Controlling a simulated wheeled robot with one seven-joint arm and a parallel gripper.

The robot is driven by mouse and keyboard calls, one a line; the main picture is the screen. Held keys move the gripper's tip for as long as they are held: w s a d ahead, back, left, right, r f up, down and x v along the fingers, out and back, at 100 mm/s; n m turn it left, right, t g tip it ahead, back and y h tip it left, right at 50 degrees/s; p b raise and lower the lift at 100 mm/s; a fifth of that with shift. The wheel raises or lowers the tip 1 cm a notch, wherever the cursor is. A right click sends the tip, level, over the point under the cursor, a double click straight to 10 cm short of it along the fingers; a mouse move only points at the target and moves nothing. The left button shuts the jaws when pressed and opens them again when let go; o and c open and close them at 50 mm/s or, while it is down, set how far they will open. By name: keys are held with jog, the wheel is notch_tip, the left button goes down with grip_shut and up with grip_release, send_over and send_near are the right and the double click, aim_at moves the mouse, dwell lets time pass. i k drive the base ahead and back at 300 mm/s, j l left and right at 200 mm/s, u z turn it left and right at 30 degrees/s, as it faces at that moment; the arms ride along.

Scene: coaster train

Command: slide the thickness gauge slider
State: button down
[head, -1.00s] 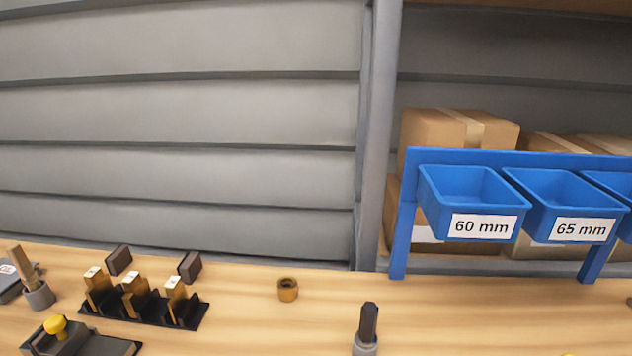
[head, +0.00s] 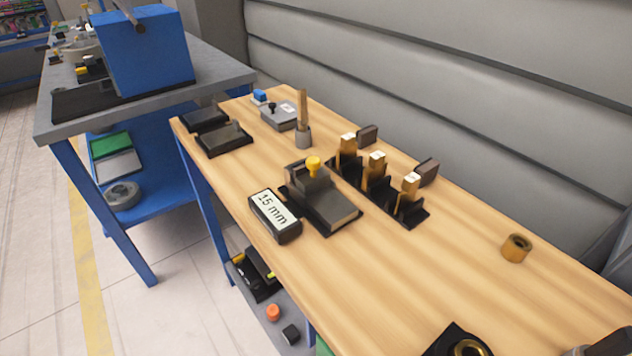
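A dark device with a yellow knob (head: 313,166) stands on the wooden bench; it looks like the thickness gauge, with a stepped grey block (head: 306,185) under the knob that may be its slider. Its dark flat base (head: 335,208) extends toward the lower right. A black block labelled 15 mm (head: 273,216) lies beside it at the front edge of the bench. My gripper is not in view.
A black rack (head: 408,211) holding several brass pieces stands behind the device. A brass ring (head: 516,248) is at right. Dark blocks (head: 224,138) and a grey box (head: 280,115) sit at the far end.

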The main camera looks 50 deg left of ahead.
aim_at(319, 178)
jog(key=u, duration=1.25)
jog(key=k+l+z, duration=0.15)
jog(key=l, duration=0.25)
jog(key=i+l, duration=0.35)
jog(key=l, duration=0.1)
